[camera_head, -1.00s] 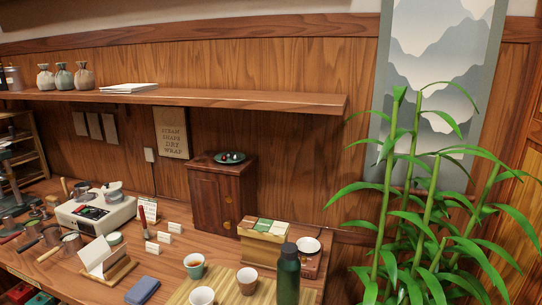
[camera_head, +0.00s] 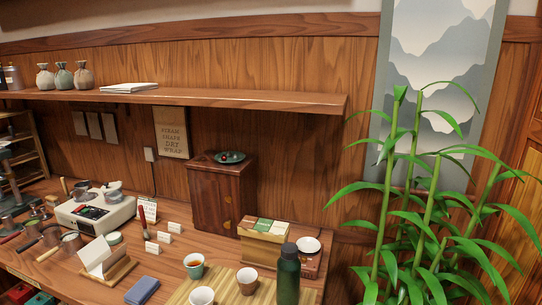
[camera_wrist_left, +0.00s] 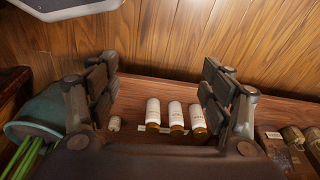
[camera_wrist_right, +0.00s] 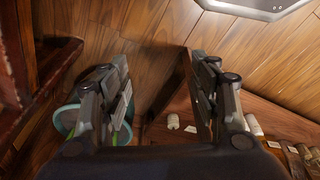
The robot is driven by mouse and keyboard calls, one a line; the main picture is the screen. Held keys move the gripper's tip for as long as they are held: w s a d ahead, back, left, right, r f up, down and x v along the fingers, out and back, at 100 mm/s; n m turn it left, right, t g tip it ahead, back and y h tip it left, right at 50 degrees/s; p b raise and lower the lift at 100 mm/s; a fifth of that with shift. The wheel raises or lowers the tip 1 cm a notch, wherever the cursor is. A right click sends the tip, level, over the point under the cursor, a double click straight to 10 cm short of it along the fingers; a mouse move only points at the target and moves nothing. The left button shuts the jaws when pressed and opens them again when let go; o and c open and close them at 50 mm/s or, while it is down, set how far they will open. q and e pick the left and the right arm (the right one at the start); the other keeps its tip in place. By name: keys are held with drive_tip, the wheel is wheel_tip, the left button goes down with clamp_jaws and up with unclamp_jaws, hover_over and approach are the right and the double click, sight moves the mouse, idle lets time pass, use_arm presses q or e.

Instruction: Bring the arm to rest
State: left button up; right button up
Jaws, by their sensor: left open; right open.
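Neither arm nor gripper shows in the head view. In the left wrist view my left gripper (camera_wrist_left: 160,90) is open and empty, its two dark fingers wide apart. Beyond its fingers several white-labelled jars (camera_wrist_left: 175,115) stand on a wooden surface.
The head view shows a counter with a white appliance (camera_head: 96,215), a small wooden cabinet (camera_head: 222,195), cups (camera_head: 194,265) and a dark green bottle (camera_head: 289,275). A shelf (camera_head: 220,98) runs above. Bamboo (camera_head: 425,210) fills the right. A teal planter (camera_wrist_left: 40,120) is near my left gripper.

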use_arm(q)
drive_tip(key=s+a+f+g, duration=0.1)
drive_tip(key=s+a+f, duration=0.2)
drive_tip(key=s+f, duration=1.2)
drive_tip(key=shift+s, duration=0.7)
use_arm(e)
drive_tip(key=s+d+f+g, duration=0.1)
drive_tip(key=s+d+f, duration=0.2)
drive_tip(key=s+f, duration=1.2)
drive_tip(key=shift+s, duration=0.7)
